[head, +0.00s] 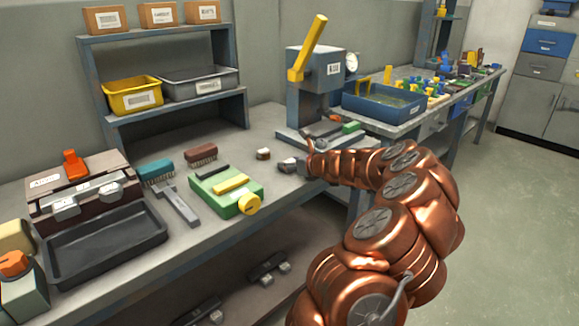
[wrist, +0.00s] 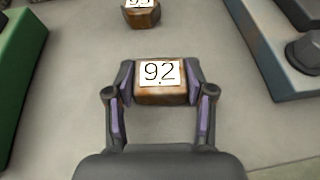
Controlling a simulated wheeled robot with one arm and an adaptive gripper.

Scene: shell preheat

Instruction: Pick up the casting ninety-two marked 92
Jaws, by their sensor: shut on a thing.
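The casting marked 92 (wrist: 160,96) is a small brown block with a white label on top, seen in the wrist view. My gripper (wrist: 160,88) is shut on it, with one purple-padded finger against each side. In the head view my gripper (head: 292,166) is small at the end of my copper arm, low over the bench, and the casting in it is hard to make out. I cannot tell whether the casting touches the bench.
Another labelled casting (wrist: 141,14) stands beyond, its number partly cut off; it also shows in the head view (head: 263,154). A green device (head: 226,192) lies left. A blue-grey press (head: 316,75) stands behind on the right. Bare bench lies between them.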

